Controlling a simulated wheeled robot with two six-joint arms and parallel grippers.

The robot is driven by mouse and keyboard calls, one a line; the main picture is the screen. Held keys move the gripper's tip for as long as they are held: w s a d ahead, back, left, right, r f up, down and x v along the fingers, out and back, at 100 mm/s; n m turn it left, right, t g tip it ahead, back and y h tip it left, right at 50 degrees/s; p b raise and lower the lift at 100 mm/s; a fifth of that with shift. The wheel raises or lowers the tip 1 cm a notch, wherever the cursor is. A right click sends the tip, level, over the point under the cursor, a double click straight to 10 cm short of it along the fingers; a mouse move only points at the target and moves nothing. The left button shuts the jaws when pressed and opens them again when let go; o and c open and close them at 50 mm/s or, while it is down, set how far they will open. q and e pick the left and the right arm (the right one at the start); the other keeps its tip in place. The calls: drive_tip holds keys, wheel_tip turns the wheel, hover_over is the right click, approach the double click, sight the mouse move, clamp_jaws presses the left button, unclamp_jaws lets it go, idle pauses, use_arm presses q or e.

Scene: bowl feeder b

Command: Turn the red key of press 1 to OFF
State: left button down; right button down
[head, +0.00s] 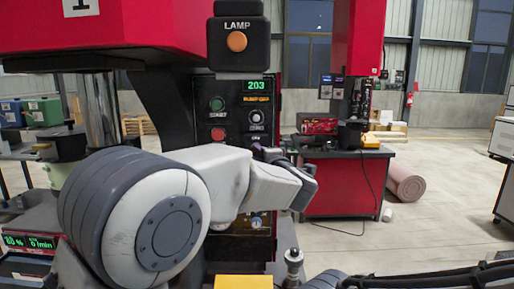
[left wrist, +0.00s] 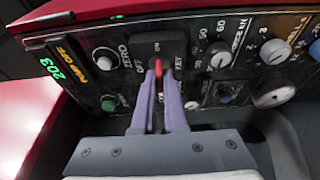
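The red key (left wrist: 159,78) sits on a dark switch plate on press 1's control panel in the left wrist view. The word OFF is legible left of it and KEY right of it; other lettering near it is covered. My left gripper (left wrist: 159,82) has its two purple-grey fingers on either side of the key, closed against it. In the head view, my left gripper (head: 262,152) reaches the panel (head: 203,90) at its right side, and the key is hidden there. My right gripper does not show clearly in either view.
Above the panel hangs the LAMP box (head: 238,42) with an orange button. A green button (head: 217,104), a red button (head: 218,134) and a white knob (head: 256,117) are close to the gripper.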

use_arm(q)
drive_tip(key=shift+r+n+g+h+b, duration=0.1)
drive_tip(key=shift+n+g+h+b, duration=0.35)
drive_tip(key=shift+n, duration=1.85)
drive_tip(key=n+g+h+b, duration=0.1)
drive_tip(key=n, duration=0.3)
drive_tip(key=shift+a+r, duration=0.1)
